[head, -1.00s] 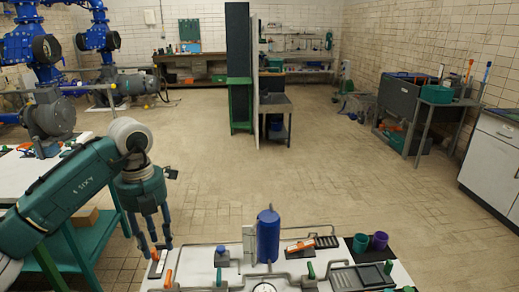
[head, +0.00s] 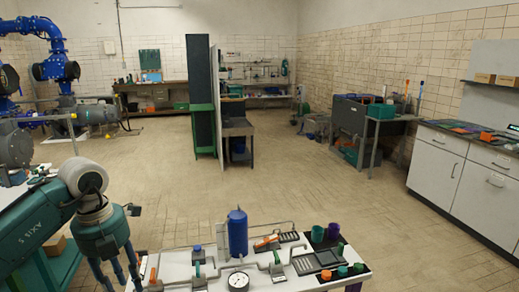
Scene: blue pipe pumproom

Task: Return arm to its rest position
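My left arm comes in at the lower left in the head view. Its gripper (head: 118,272) points down with its blue fingers spread apart, near the left end of the white-topped table. Nothing shows between the fingers, and their tips are at the bottom edge of the picture. A small part with an orange handle (head: 153,275) lies on the table just right of the fingers. My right arm and gripper are not in view.
The table holds a blue cylinder (head: 238,234), a round gauge (head: 238,281), grey pipework, and green and purple cups (head: 333,230). White cabinets (head: 470,190) stand along the right. A dark partition (head: 201,85) stands mid-room. The tiled floor (head: 280,180) between is clear.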

